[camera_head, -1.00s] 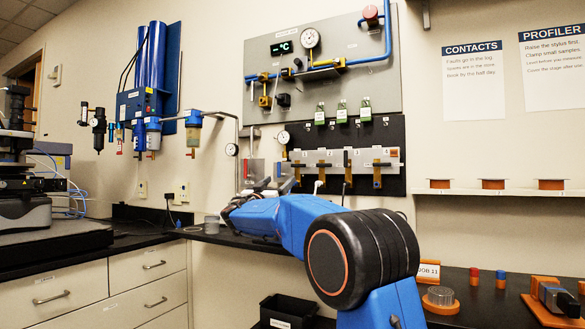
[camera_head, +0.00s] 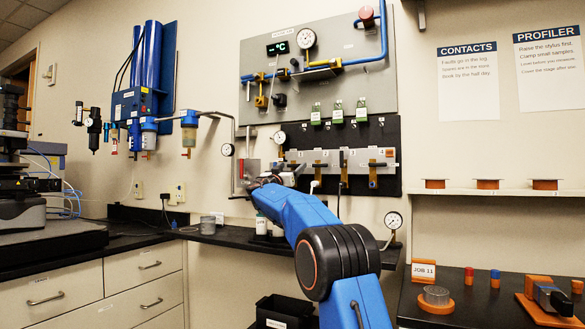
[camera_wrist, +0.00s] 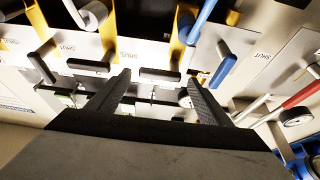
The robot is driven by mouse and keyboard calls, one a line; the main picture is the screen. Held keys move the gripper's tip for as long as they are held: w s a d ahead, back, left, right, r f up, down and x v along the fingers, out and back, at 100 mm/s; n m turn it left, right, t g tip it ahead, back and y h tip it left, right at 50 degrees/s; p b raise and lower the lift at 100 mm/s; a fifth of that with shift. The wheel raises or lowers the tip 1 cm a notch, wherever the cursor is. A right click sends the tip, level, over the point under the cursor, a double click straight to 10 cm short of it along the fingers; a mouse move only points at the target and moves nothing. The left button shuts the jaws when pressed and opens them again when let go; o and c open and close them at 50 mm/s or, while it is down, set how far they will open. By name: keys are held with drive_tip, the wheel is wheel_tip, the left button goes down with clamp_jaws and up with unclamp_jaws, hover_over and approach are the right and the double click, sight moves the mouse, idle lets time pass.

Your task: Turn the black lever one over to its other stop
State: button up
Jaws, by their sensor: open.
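The lower wall panel carries a pale valve strip (camera_head: 358,159) with a row of levers numbered along it. Several levers there have dark handles, such as the one at the right end (camera_head: 373,176). My gripper (camera_head: 268,182) is in front of the strip's left end and hides the levers there. In the wrist view, my gripper's two dark fingers (camera_wrist: 158,76) are spread apart. A short black lever handle (camera_wrist: 158,75) lies across the gap between the fingertips; contact cannot be told. Another black handle (camera_wrist: 88,65) is just left of it. "SHUT" labels are beside them.
A blue lever (camera_wrist: 222,64) and a red-and-white handle (camera_wrist: 300,95) are right of the fingers in the wrist view. A gauge (camera_head: 393,220) and small bottles (camera_head: 262,224) stand below the panel. The right bench holds a JOB 11 sign (camera_head: 423,271).

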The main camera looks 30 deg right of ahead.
drive_tip(key=shift+w+d+r, duration=0.25)
drive_tip(key=shift+w+d, duration=0.1)
drive_tip(key=shift+d, duration=0.2)
drive_tip(key=shift+c, duration=0.6)
drive_tip(key=c, duration=0.9)
drive_tip(key=shift+c, duration=0.2)
drive_tip(key=shift+r+n+t, duration=0.1)
drive_tip(key=shift+n+t, duration=0.2)
drive_tip(key=shift+n, duration=0.3)
drive_tip(key=shift+w+a+r+n+t+y, duration=0.35)
drive_tip(key=shift+n+y, duration=1.1)
drive_tip(key=shift+n, duration=2.05)
drive_tip(key=shift+w+a+r+n+t+y, duration=0.25)
drive_tip(key=shift+n+y, duration=1.15)
drive_tip(key=shift+n, duration=2.1)
drive_tip(key=shift+w+a+r+n+t+y, duration=0.15)
drive_tip(key=shift+w+r+n+y, duration=0.3)
drive_tip(key=shift+n+y, duration=2.05)
drive_tip(key=shift+s+n+h, duration=0.1)
drive_tip(key=shift+n+h, duration=0.95)
drive_tip(key=shift+n, duration=0.15)
